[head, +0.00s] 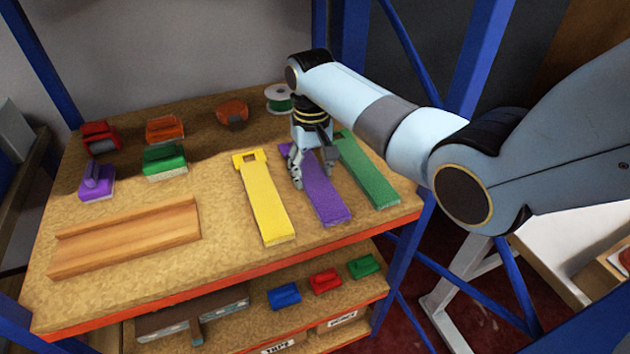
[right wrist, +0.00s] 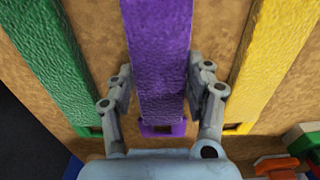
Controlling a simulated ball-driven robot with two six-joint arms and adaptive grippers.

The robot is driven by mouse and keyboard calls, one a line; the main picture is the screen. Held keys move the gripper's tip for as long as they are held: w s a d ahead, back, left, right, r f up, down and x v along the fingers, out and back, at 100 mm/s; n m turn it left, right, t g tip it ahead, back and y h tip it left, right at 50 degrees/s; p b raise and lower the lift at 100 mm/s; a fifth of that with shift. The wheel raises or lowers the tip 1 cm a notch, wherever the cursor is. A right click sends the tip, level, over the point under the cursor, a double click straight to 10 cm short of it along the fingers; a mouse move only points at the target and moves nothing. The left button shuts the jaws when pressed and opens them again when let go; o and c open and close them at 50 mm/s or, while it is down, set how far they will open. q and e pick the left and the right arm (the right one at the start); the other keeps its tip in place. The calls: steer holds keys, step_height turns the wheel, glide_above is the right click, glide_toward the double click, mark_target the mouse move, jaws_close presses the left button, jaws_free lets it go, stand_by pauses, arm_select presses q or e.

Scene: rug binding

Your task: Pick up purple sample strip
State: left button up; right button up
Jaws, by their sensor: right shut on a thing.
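The purple sample strip (head: 322,193) lies on the shelf top between a yellow strip (head: 264,203) and a green strip (head: 369,174). My right gripper (head: 297,180) reaches down over its far part. In the right wrist view the purple strip (right wrist: 160,45) runs between the two fingers of my right gripper (right wrist: 160,80), one on each long side, and the gripper is shut on it. Its far end with a square tab (right wrist: 162,129) shows close to the palm. I cannot tell any gap between strip and shelf. My left gripper is not in view.
A wooden channel board (head: 128,237) lies at the left front of the shelf top (head: 215,277). Purple, green, red and orange blocks stand behind it. A green spool (head: 279,98) is at the back. Blue uprights frame the shelf. A lower shelf holds small coloured blocks.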

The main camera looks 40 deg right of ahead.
steer(key=shift+c, duration=1.3)
